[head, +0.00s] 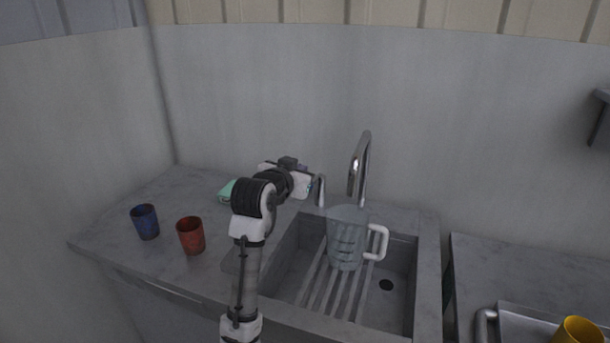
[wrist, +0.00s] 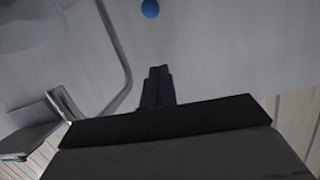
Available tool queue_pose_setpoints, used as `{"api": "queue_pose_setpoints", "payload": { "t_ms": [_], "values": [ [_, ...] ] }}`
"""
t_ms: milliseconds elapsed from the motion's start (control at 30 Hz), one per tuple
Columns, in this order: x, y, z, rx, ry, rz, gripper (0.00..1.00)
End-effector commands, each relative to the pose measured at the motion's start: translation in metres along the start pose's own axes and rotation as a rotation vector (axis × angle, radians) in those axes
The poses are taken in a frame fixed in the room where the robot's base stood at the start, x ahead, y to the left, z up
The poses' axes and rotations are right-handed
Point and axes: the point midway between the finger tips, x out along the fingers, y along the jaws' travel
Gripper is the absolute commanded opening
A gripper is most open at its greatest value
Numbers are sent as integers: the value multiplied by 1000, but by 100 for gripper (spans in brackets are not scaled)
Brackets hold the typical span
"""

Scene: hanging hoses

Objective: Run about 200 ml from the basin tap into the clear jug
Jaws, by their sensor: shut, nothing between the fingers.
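The clear jug (head: 345,238) stands upright in the basin (head: 402,290), on a slatted rack, with its white handle to the right and dark marks on its side. I cannot make out any water in it. The chrome tap (head: 361,165) rises behind the basin, its spout above the jug; no stream shows. A short metal lever (head: 320,191) stands left of the tap. My gripper (head: 312,187) is just left of this lever; I cannot tell if they touch. In the wrist view my gripper (wrist: 158,72) is shut and empty, with a round blue spot (wrist: 150,8) beyond its tips.
A blue cup (head: 145,222) and a red cup (head: 190,236) stand on the counter at left. A green item (head: 227,190) lies behind my arm. A yellow cup (head: 578,331) is on a metal tray (head: 520,318) at the lower right. A wall bracket (head: 600,118) juts out at right.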

Motion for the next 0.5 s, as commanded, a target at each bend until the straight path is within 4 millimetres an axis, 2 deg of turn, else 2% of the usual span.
{"api": "queue_pose_setpoints", "payload": {
  "t_ms": [167,500],
  "values": [
    [21,0,-3,0,-2,1,0],
    [93,0,-4,1,-3,0,0]
  ]
}}
